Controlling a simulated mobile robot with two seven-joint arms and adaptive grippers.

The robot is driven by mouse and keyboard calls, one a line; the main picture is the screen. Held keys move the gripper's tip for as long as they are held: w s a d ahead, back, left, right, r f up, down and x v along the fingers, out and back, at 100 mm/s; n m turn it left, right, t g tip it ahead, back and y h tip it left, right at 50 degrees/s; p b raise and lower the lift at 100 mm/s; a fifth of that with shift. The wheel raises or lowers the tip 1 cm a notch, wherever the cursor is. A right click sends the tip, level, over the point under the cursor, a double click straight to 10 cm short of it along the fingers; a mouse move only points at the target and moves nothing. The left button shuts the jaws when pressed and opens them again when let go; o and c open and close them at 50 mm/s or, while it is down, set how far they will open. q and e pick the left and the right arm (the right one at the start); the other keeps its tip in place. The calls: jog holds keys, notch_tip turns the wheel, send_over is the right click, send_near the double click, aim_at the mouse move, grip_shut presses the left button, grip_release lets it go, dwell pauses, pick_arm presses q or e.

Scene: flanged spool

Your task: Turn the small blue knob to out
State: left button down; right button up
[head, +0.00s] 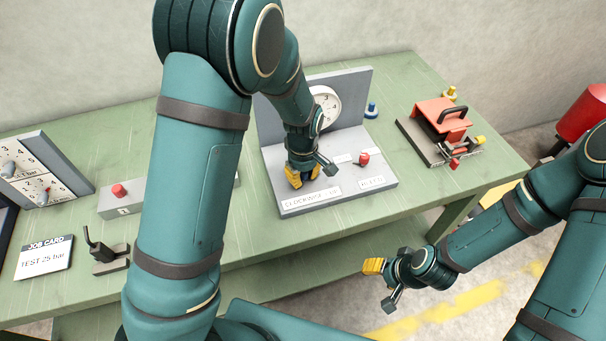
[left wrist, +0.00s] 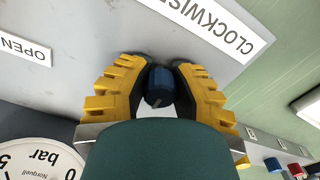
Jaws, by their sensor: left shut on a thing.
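The small blue knob (left wrist: 159,86) sits on the grey panel (head: 350,196), between the two yellow fingers of my left gripper (left wrist: 160,90). The fingers are closed around it, one on each side. A small pale mark shows on the knob's near edge. In the head view my left gripper (head: 301,177) reaches down to the panel and hides the knob. A white label (left wrist: 212,25) reading "CLOCKWISE" lies beside it; the rest is cut off. My right gripper (head: 374,267) hangs in front of the table, away from the panel, holding nothing that I can see.
A dial gauge (head: 325,106) stands at the panel's back and a red knob (head: 363,159) on its right. A red-topped device (head: 441,117) and a blue knob-like piece (head: 371,110) stand nearby. A black lever (head: 104,252) and job card (head: 44,257) are at left.

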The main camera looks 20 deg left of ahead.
pick_arm(q)
jog(key=c, duration=0.8)
grip_release()
jog(key=shift+o, duration=0.2)
notch_tip(320, 180, up, 12)
